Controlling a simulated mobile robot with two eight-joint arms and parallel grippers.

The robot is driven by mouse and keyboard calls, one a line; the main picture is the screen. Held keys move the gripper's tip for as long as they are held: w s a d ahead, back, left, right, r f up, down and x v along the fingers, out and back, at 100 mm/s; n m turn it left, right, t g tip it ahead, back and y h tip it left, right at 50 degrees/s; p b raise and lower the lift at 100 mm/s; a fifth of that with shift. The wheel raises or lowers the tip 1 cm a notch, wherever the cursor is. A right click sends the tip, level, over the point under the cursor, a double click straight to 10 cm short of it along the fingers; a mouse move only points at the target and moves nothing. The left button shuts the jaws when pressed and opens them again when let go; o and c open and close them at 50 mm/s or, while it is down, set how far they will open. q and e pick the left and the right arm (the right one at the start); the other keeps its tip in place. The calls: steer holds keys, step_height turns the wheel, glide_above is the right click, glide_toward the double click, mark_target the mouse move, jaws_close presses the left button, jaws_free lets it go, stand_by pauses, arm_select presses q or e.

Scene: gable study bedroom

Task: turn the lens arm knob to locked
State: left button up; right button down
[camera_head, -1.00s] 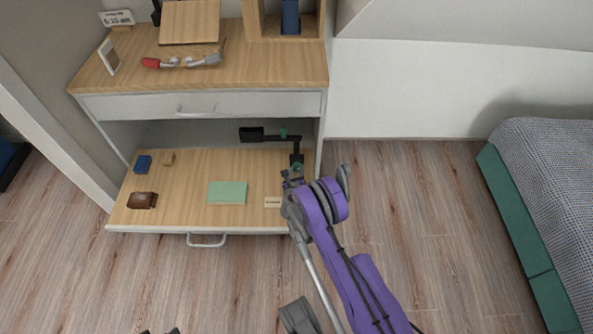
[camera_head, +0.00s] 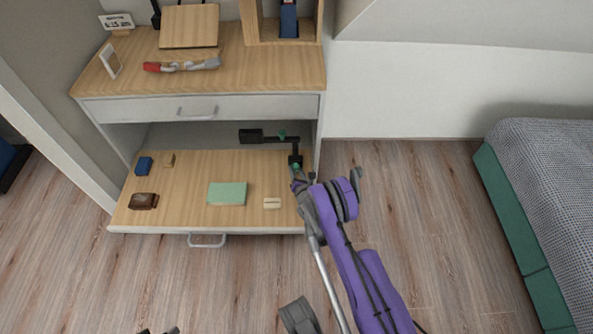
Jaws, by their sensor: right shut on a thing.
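The lens arm (camera_head: 270,137) is a black jointed arm with a dark square head at its left end, at the back right of the pulled-out lower shelf. A green knob (camera_head: 282,134) sits on its horizontal bar. Another green part (camera_head: 296,167) shows low on its upright post, beside the fingers. My right gripper (camera_head: 298,174), on the purple arm, is at the foot of this post and is shut on the low green part, as far as I can see. The fingertips are small and partly hidden. Of my left gripper, only dark tips (camera_head: 158,331) may show at the bottom edge.
The shelf (camera_head: 185,178) also bears a green pad (camera_head: 227,193), a brown item (camera_head: 143,201), a blue block (camera_head: 144,165) and a small cream label (camera_head: 272,203). The desk top (camera_head: 270,68) overhangs its back. A bed (camera_head: 545,210) stands right; floor between is clear.

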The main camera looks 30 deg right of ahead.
steer(key=shift+m+p, duration=0.4)
steer(key=shift+p, duration=0.2)
stand_by(0.3)
steer(key=shift+c, duration=2.1)
jaws_free()
